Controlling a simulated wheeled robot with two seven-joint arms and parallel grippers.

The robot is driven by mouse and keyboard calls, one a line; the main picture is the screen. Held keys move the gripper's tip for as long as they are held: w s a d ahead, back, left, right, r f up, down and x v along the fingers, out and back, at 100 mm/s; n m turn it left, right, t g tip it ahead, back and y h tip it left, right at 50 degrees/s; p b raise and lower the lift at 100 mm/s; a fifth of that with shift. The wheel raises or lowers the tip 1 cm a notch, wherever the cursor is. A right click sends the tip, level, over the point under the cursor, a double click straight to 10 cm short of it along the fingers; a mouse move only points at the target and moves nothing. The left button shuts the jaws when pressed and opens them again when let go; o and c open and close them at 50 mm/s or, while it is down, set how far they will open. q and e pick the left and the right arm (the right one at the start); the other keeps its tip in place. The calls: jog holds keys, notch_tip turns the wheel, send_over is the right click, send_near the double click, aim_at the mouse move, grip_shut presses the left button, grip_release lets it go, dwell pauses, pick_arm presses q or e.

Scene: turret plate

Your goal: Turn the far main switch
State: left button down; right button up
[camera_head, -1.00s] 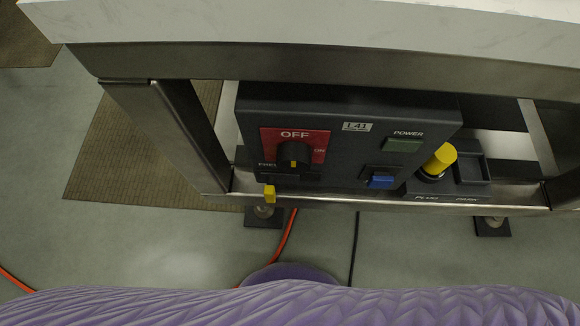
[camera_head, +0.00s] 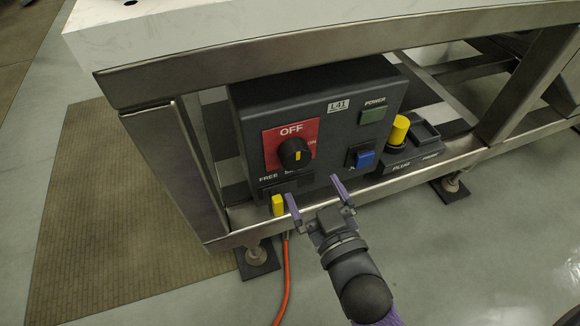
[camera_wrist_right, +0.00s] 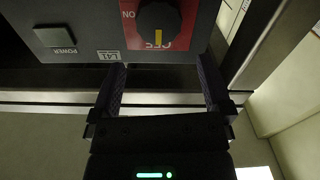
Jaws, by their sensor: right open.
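A black rotary switch (camera_head: 294,153) with a yellow mark sits on a red plate (camera_head: 275,141) on a dark control box (camera_head: 325,95) labelled L41. In the right wrist view the switch (camera_wrist_right: 158,18) appears upside down at the top, its yellow mark on the OFF side. My right gripper (camera_head: 314,191) is open and empty, below and in front of the box, apart from the switch. In the right wrist view its fingers (camera_wrist_right: 162,68) point towards the box, with the switch beyond them. My left gripper is not in view.
A metal frame (camera_head: 170,155) and white tabletop (camera_head: 200,28) surround the box.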

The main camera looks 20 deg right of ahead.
aim_at(298, 160)
jog(key=w+b, duration=0.1)
jog(key=w, duration=0.1)
jog(key=w+b, duration=0.1)
jog(key=w, duration=0.2)
jog(key=w+b, duration=0.1)
jog(key=w, duration=0.1)
jog(key=shift+w+f, duration=0.2)
jog(key=shift+f, duration=0.1)
jog(key=shift+w+a+r, duration=0.1)
jog(key=shift+w+r, duration=0.05)
jog(key=shift+w, duration=0.55)
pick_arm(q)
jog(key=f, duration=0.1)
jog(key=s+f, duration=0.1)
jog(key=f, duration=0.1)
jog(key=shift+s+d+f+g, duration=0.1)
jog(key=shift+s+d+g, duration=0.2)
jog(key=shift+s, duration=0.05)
